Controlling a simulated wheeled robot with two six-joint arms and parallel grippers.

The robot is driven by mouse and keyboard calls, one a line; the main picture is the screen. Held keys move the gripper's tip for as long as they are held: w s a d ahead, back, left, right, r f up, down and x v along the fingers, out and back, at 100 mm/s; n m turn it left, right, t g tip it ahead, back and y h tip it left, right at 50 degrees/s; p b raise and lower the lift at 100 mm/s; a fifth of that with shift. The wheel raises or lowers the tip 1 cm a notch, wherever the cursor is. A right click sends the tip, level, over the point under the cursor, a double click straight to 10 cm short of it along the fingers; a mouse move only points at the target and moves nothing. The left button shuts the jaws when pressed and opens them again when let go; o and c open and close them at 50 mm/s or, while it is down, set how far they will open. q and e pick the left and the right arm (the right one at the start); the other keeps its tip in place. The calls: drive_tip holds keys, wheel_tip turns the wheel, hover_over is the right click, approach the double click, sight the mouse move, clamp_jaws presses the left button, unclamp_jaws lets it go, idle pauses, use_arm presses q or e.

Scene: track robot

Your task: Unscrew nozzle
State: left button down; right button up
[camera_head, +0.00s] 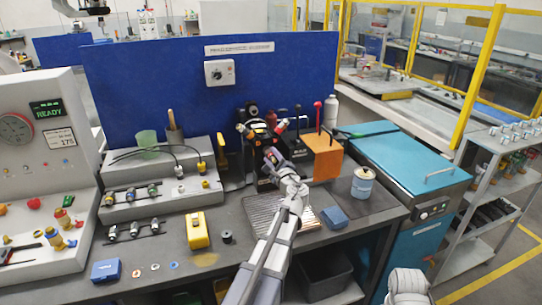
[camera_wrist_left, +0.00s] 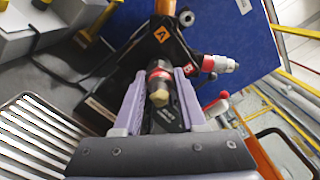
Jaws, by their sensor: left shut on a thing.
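My left gripper (camera_head: 272,157) reaches up to a black fixture (camera_head: 254,128) in front of the blue panel. In the left wrist view, the left gripper (camera_wrist_left: 159,84) is shut on a nozzle (camera_wrist_left: 158,97) with a red band and a brass-coloured tip, one finger on each side. The nozzle points toward the wrist camera at the black fixture (camera_wrist_left: 112,90). The fixture has an orange "A" label and a red "B" label. A second nozzle (camera_wrist_left: 222,65), silver and red, sticks out to the right beside "B".
An orange block (camera_head: 323,158) stands right of the fixture. A ribbed tray (camera_head: 262,212), a blue box (camera_head: 334,217) and a tin (camera_head: 362,184) are on the bench. A yellow device (camera_head: 196,231) sits left. A red-knobbed lever (camera_wrist_left: 216,104) stands close to the right finger.

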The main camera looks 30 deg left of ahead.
use_arm(q)
drive_tip(key=shift+n, duration=0.5)
drive_tip(key=n, duration=0.2)
drive_tip(key=shift+n, duration=0.4)
drive_tip(key=n, duration=0.7)
drive_tip(key=shift+n, duration=1.1)
